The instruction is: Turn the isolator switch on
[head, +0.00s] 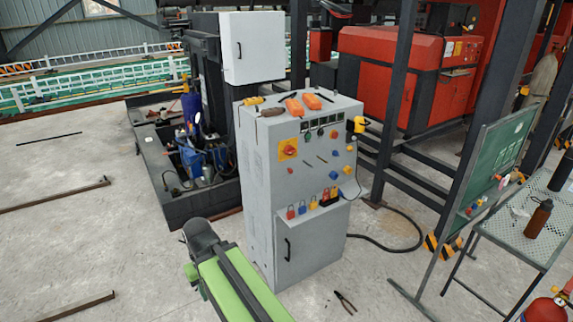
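The isolator switch (288,148) is a red rotary knob on a yellow square plate. It is on the upper left of the sloped front of a grey control cabinet (268,215). The knob is small here, and I cannot read its position. Nothing covers it. My gripper cannot be made out in the head view.
Padlocks (312,203) sit on a ledge below the panel's buttons. Orange-handled tools (294,106) lie on the cabinet top. Pliers (345,302) and a black cable (405,240) lie on the floor. A green board (497,160) and mesh table (520,222) stand right. The left floor is mostly open.

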